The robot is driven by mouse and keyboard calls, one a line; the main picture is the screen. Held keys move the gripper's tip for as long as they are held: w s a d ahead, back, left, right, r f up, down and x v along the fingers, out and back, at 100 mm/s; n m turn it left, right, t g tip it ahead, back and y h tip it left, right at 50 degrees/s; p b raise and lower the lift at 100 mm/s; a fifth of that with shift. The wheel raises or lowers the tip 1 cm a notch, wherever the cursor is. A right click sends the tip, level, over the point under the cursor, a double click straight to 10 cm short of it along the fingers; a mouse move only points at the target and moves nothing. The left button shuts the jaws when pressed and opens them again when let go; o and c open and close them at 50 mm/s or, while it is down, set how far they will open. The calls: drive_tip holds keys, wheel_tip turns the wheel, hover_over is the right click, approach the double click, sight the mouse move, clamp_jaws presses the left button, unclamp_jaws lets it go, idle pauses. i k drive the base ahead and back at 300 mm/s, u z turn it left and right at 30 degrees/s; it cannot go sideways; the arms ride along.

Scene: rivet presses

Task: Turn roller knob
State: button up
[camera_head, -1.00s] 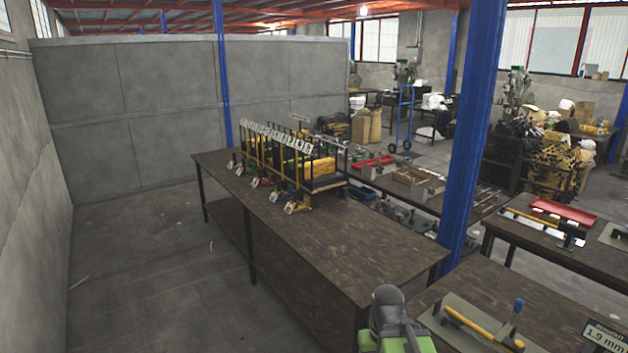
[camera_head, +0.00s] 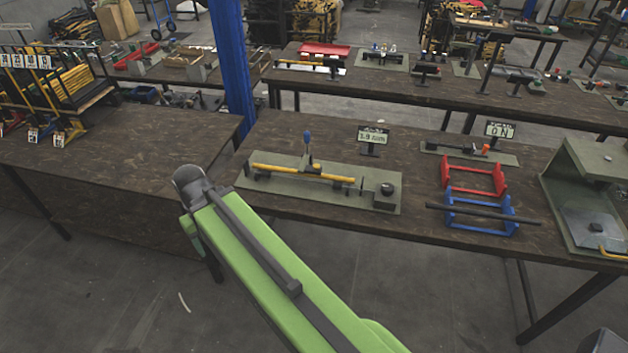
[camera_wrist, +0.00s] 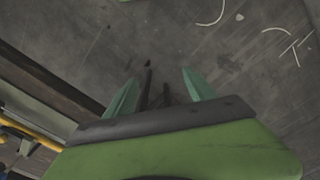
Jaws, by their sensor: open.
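A grey-green plate (camera_head: 270,182) on the middle table carries a long yellow roller (camera_head: 305,173), an upright lever with a blue grip (camera_head: 307,139) and a round black knob (camera_head: 386,189) at its right end. I cannot tell for certain which part is the roller knob. A sign reading 1.9 mm (camera_head: 372,137) stands behind the plate. My gripper (camera_wrist: 159,84) shows in the wrist view with its two green fingers apart, empty, over the concrete floor.
Right of the plate stand a red frame (camera_head: 473,179), a blue frame (camera_head: 481,215) with a dark bar, an ON sign (camera_head: 499,131) and a green press housing (camera_head: 590,170). The floor in front is mostly clear.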

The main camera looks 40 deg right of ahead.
sight(387, 190)
drive_tip(key=u, duration=0.85)
drive_tip(key=k, duration=0.1)
drive_tip(key=z, duration=2.75)
drive_tip(key=k, duration=0.95)
drive_tip(key=u, duration=0.25)
drive_tip(key=i, duration=0.7)
drive_tip(key=z, duration=0.15)
